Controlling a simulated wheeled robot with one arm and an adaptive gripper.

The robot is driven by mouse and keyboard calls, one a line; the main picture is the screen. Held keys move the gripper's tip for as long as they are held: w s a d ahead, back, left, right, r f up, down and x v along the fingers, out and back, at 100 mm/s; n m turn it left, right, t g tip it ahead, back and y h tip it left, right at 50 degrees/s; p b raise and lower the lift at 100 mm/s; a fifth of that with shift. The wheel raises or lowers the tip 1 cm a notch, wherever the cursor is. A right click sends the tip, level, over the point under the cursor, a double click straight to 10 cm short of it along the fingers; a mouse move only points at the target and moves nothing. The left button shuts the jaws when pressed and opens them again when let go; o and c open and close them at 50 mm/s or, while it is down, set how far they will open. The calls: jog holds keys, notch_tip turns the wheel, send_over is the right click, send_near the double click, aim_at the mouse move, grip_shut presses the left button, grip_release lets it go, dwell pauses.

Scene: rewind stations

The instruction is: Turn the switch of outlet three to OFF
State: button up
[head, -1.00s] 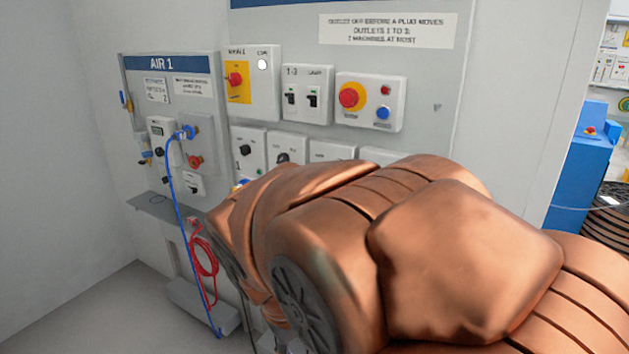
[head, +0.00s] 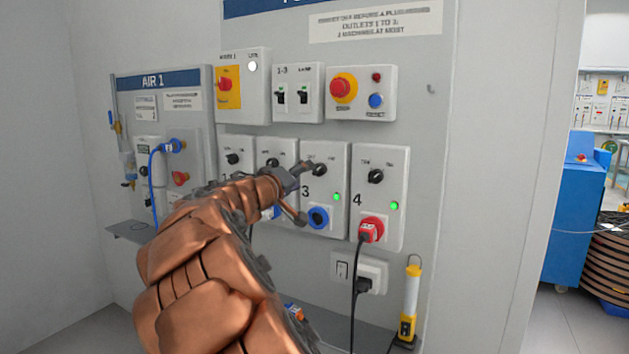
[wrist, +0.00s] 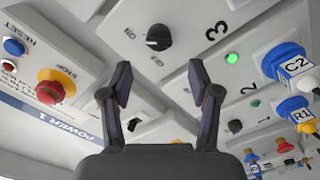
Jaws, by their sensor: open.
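The switch of outlet three is a black rotary knob (head: 319,170) at the top of the white outlet three panel (head: 338,160). The panel bears a "3", a lit green lamp (head: 336,197) and a blue socket (head: 318,217) with no plug visible in it. My gripper (wrist: 160,85) is open and empty. The knob lies ahead of the fingertips, roughly centred between them and apart from them. In the head view my gripper (head: 303,190) is at the panel's left side.
Outlet four (head: 376,177) is right of it, with a red plug (head: 371,230) and a lit green lamp. Outlet two's blue plug C2 (wrist: 295,65) and plug R1 (wrist: 300,115) are close by. A red emergency button (head: 344,88) sits above. A yellow lamp (head: 410,300) stands below right.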

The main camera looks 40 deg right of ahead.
aim_at(315, 170)
jog(key=x, duration=0.7)
jog(key=shift+d, duration=0.15)
jog(key=c, duration=1.1)
